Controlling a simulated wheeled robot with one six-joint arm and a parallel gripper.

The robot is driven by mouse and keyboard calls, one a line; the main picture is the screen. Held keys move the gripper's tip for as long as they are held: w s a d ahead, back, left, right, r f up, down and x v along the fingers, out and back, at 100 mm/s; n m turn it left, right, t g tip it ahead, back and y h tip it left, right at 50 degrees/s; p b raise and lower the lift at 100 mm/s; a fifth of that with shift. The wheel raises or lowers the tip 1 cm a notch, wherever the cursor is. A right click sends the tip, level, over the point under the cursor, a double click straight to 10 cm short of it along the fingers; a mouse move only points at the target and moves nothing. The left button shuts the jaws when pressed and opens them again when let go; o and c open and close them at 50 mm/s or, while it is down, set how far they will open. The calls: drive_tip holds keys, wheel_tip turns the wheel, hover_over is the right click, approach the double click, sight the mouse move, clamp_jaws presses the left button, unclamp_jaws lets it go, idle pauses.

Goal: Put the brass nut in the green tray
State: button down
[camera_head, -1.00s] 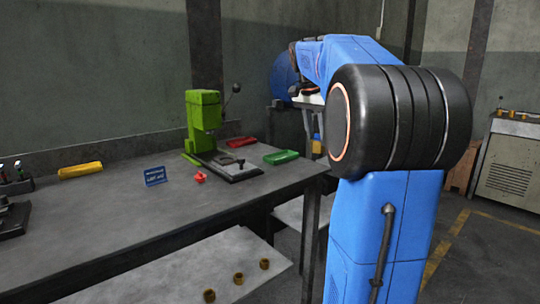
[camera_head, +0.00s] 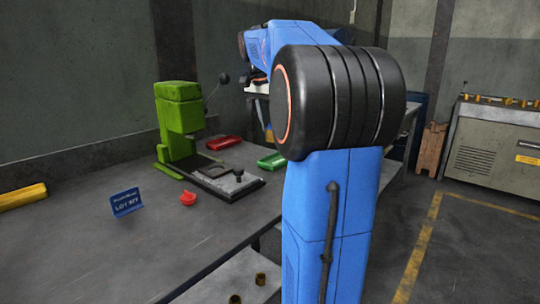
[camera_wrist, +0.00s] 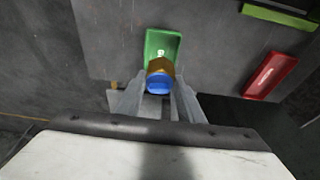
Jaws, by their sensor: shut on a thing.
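In the wrist view my gripper (camera_wrist: 156,102) is shut on the brass nut (camera_wrist: 161,65), a brass-coloured piece with a blue part on its near side. The green tray (camera_wrist: 150,43) lies just beyond the nut and partly behind it in the picture. A small pale mark shows inside the tray. I cannot tell the height of the nut above the tray. In the head view the green tray (camera_head: 270,161) lies near the bench edge, left of my blue arm.
A red tray (camera_wrist: 271,74) lies right of the green one in the wrist view. In the head view a green press (camera_head: 177,122) stands behind a dark fixture plate (camera_head: 237,185). A blue sign (camera_head: 125,203) and a red piece (camera_head: 188,199) sit on the open bench.

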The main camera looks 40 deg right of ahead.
sight(267, 131)
drive_tip(key=shift+f, duration=4.3)
drive_tip(key=shift+f, duration=0.15)
drive_tip(key=c, duration=1.2)
unclamp_jaws()
drive_tip(key=v, duration=1.1)
drive_tip(key=shift+r, duration=0.2)
drive_tip(key=shift+s+a+r, duration=0.1)
drive_tip(key=shift+r, duration=0.35)
